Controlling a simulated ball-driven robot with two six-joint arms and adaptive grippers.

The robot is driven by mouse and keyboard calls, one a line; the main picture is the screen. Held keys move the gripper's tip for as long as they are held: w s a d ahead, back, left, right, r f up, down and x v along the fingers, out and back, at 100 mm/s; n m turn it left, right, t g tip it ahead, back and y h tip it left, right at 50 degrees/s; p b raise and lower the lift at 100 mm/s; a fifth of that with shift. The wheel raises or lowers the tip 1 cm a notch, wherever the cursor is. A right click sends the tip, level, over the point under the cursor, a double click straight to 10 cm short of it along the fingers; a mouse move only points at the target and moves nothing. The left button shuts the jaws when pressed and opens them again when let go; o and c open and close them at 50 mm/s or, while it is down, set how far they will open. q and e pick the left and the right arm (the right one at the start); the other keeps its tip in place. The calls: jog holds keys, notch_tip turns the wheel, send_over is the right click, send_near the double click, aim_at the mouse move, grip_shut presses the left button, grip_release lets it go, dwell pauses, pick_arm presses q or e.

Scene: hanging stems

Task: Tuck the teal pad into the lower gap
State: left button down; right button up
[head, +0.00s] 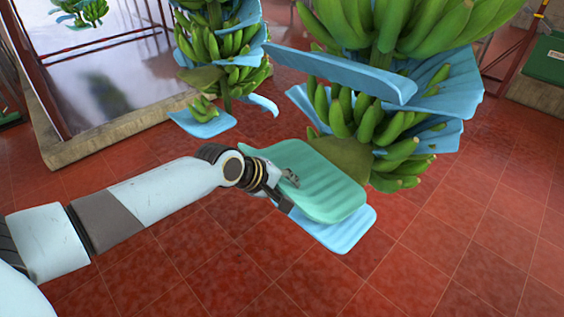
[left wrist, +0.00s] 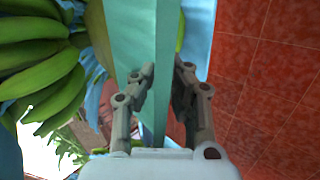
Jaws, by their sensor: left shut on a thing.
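The teal pad (head: 318,186) is a flat ribbed sheet beside the lower part of the near banana stem in the head view. My left gripper (head: 290,182) is shut on its near left part. In the left wrist view, the teal pad (left wrist: 138,45) stands edge-on between the fingers of the left gripper (left wrist: 160,85). The near stem (head: 391,30) carries several green banana hands (head: 365,120) with blue pads (head: 340,72) between them. The pad's far edge lies close to the lower bananas; I cannot tell whether it touches or enters the lower gap. My right gripper is not in view.
A light blue pad (head: 335,228) sticks out just below the teal pad. A second banana stem (head: 222,50) with blue pads hangs behind to the left. A low-walled basin (head: 110,140) stands at the upper left. The red tiled floor (head: 430,260) is clear at the lower right.

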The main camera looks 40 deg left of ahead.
aim_at(331, 164)
pick_arm(q)
jog(key=shift+w+d+f+b, duration=0.1)
jog(key=shift+w+b, duration=0.6)
jog(key=shift+w, duration=0.35)
jog(key=shift+w+d+f+b, duration=0.1)
jog(key=shift+w+b, duration=0.6)
jog(key=shift+w, duration=0.3)
jog(key=shift+w+d, duration=0.1)
jog(key=shift+w, duration=1.15)
jog(key=shift+w+d+f+b, duration=0.1)
jog(key=shift+w+b, duration=0.55)
jog(key=shift+w, duration=0.9)
jog(key=shift+w+d+b, duration=0.1)
jog(key=shift+w+b, duration=0.5)
jog(key=shift+w, duration=1.35)
jog(key=shift+f, duration=0.2)
